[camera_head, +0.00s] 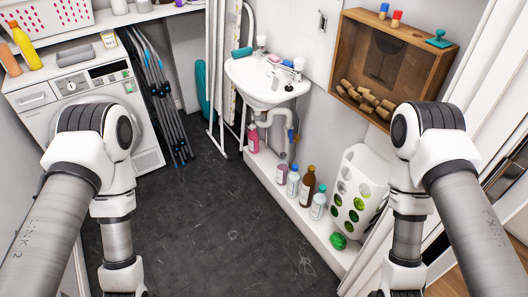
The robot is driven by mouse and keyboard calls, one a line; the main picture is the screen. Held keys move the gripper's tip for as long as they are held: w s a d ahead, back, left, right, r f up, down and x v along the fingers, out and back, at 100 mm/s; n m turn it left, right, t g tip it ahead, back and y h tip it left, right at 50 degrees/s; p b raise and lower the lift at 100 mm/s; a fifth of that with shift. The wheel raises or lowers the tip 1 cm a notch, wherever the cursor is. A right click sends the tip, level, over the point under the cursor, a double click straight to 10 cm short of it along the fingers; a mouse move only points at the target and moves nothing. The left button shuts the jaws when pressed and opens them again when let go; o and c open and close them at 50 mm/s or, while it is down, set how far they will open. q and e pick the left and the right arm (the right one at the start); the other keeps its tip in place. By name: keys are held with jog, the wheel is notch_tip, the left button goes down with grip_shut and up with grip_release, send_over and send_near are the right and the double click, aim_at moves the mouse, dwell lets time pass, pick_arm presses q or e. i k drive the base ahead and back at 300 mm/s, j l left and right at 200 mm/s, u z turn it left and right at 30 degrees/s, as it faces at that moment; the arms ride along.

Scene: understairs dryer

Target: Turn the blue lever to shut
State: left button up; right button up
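A small blue lever (291,136) shows below the white wash basin (266,84), just right of the curved white drain pipe (270,117). It is too small in this view to tell which way it is turned. Both my arms come in from the sides and bend down at the bottom edge. Their grippers are below the picture and do not show. The arms are well short of the lever.
Bottles, including a pink one (253,138) and a brown one (308,186), stand on a white ledge (315,234) below the basin. A white holed bin (357,187) stands at its right. Folded racks (160,95) lean beside a dryer (84,92). The dark floor (215,215) is clear.

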aim_at(292, 140)
jog(key=i+j+z, duration=0.45)
jog(key=i+j, duration=0.15)
jog(key=i+j+u, duration=0.25)
jog(key=i+j, duration=0.3)
jog(key=j, duration=0.15)
